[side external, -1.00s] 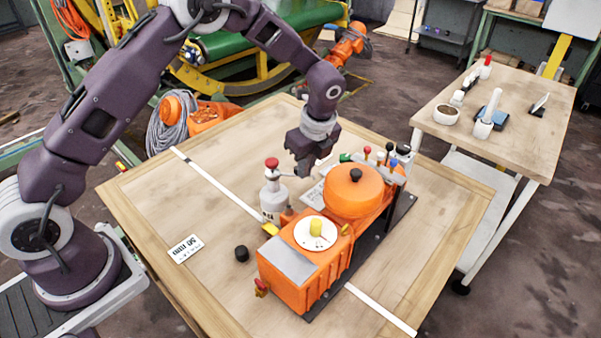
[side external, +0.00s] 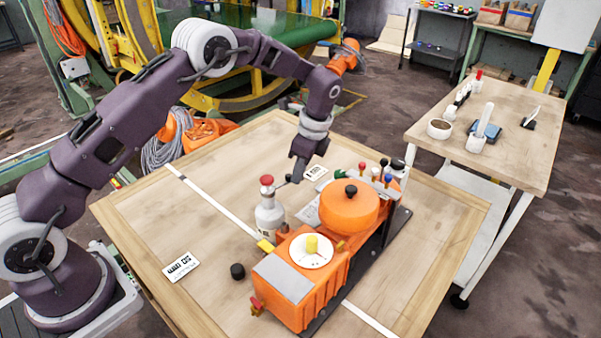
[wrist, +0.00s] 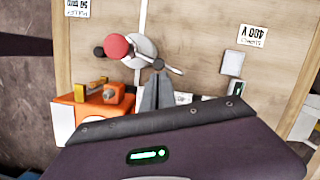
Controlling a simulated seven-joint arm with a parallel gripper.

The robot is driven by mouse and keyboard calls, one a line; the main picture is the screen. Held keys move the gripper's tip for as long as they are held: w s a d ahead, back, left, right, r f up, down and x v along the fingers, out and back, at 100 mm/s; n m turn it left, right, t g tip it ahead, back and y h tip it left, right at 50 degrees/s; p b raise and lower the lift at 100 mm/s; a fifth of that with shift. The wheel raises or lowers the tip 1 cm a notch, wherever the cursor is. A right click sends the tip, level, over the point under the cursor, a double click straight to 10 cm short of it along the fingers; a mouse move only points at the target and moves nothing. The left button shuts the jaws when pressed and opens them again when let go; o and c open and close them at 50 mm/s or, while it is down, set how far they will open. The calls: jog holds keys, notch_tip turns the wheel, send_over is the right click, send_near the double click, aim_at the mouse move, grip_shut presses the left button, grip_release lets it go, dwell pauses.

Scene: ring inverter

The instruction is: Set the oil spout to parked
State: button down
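The oil can is a white bottle (side external: 268,218) with a red cap (side external: 267,181), standing upright behind the left part of the orange machine (side external: 300,290). A thin spout (side external: 283,184) reaches from its top rightward to my gripper. In the wrist view the red cap (wrist: 116,46) hides part of the white bottle (wrist: 143,46), and a dark knob (wrist: 158,63) shows on the spout side. My gripper (side external: 295,181) points down beside the spout's end. In the wrist view its fingers (wrist: 158,78) are close together, with tips at the knob. Whether they touch or grasp it is unclear.
The machine's orange round tank (side external: 348,212) and coloured-knob levers (side external: 383,170) stand right of my gripper. A black cap (side external: 237,271) and a printed card (side external: 181,267) lie on the wooden table (side external: 205,225). The table's left side is mostly clear.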

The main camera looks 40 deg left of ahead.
jog(key=shift+s+a, duration=0.35)
jog(key=shift+s, duration=0.1)
jog(key=w+d, duration=0.2)
jog(key=d, duration=0.1)
jog(key=shift+w+d, duration=0.15)
jog(key=shift+d, duration=0.15)
jog(key=v, duration=1)
jog(key=shift+a, duration=0.2)
jog(key=shift+w, duration=0.1)
